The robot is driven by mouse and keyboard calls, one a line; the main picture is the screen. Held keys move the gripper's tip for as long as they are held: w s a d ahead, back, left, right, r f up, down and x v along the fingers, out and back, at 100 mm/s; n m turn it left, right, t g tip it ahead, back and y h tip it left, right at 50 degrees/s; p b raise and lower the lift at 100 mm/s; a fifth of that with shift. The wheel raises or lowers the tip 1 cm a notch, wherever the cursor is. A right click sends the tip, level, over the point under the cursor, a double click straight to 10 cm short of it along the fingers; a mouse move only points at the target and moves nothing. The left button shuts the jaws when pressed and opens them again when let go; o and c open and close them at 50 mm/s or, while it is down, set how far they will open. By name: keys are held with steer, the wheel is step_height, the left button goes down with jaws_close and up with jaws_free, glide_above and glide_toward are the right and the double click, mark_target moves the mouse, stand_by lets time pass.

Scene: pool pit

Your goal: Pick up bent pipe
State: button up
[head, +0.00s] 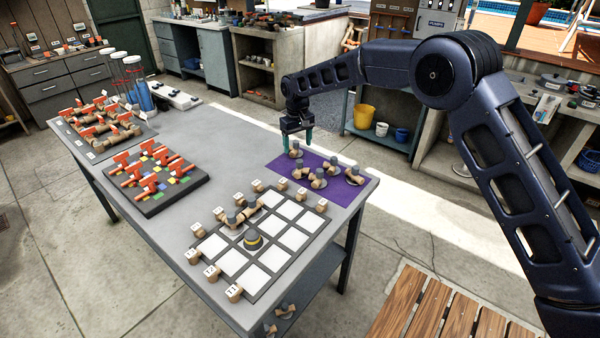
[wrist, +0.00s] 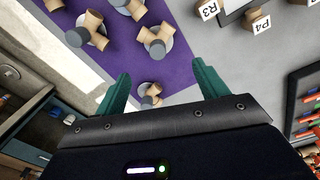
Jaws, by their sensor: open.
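Several tan-and-grey bent pipe pieces stand on a purple mat (head: 348,194) at the table's right end. The piece nearest my gripper, a bent pipe (head: 296,152), is at the mat's far edge. My gripper (head: 298,145) is open with green fingers, pointing down over that piece. Two larger pipe pieces, one on the left (wrist: 88,30) and one in the middle (wrist: 156,40), lie farther out on the mat.
A grid board (head: 240,262) with white squares and labelled blocks is at the table's front. It holds a few pipe pieces and a dark round piece (head: 253,239). A dark tray (head: 160,194) of orange-handled valves and another valve group (head: 100,122) stand left. The table's middle is clear.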

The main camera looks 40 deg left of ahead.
mark_target(299, 160)
step_height(299, 160, down, 6)
steer(key=shift+r, duration=0.25)
steer(key=shift+w+d+f, duration=0.1)
steer(key=shift+d+f, duration=0.1)
steer(key=shift+f, duration=1.1)
steer(key=shift+d+f, duration=0.15)
steer(key=shift+f, duration=1.15)
steer(key=shift+c, duration=0.2)
jaws_close()
